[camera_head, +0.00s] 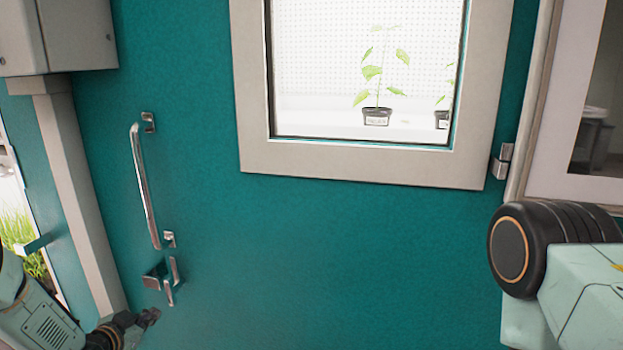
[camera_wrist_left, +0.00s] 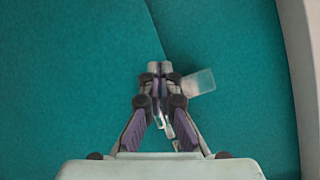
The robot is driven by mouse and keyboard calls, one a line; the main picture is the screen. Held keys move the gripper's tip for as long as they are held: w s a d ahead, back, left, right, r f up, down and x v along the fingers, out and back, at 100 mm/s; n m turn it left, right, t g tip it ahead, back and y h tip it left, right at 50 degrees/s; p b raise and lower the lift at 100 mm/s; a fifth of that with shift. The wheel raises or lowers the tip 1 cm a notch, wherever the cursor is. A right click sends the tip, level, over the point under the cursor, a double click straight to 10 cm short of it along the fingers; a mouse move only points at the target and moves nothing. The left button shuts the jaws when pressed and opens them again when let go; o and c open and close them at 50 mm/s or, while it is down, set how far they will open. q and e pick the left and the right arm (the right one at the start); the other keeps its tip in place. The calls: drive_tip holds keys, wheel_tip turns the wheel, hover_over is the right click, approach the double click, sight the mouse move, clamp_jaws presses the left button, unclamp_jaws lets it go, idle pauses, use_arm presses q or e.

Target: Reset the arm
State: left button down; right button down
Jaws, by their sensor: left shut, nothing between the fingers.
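My left gripper (camera_head: 148,318) is at the lower left of the head view, below the door's latch. In the left wrist view the left gripper (camera_wrist_left: 160,68) is shut, its fingertips together with nothing between them, in front of a teal surface. A small metal latch (camera_head: 165,282) sits on the teal door just above the gripper in the head view. A small metal plate (camera_wrist_left: 198,83) shows right beside the fingertips in the wrist view; whether they touch it I cannot tell. My right arm (camera_head: 575,285) shows at the lower right, but its gripper is out of view.
The teal chamber door (camera_head: 330,250) fills the middle and looks shut. It has a long metal handle (camera_head: 145,190) and a window (camera_head: 360,172) with potted plants (camera_head: 377,115) behind it. A grey box (camera_head: 65,35) and post (camera_head: 75,190) stand at left, a hinge (camera_head: 502,162) at right.

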use_arm(q)
drive_tip(key=s+d+f+n+g, duration=0.2)
drive_tip(key=s+d+f, duration=0.25)
drive_tip(key=s, duration=0.25)
drive_tip(key=s+d+f+n+g, duration=0.2)
drive_tip(key=s+d+f, duration=0.1)
drive_tip(key=s+f, duration=0.25)
drive_tip(key=s+d+g, duration=0.2)
drive_tip(key=s+g, duration=0.1)
drive_tip(key=s, duration=0.8)
drive_tip(key=s+d+f+n+g+y+b, duration=0.1)
drive_tip(key=s+d+g, duration=0.2)
drive_tip(key=s, duration=0.8)
drive_tip(key=s+d+n+g, duration=0.1)
drive_tip(key=s+d+g, duration=0.1)
drive_tip(key=s, duration=0.9)
drive_tip(key=shift+s+d+f+g, duration=0.15)
drive_tip(key=shift+d+f+g, duration=0.1)
drive_tip(key=shift+g, duration=0.25)
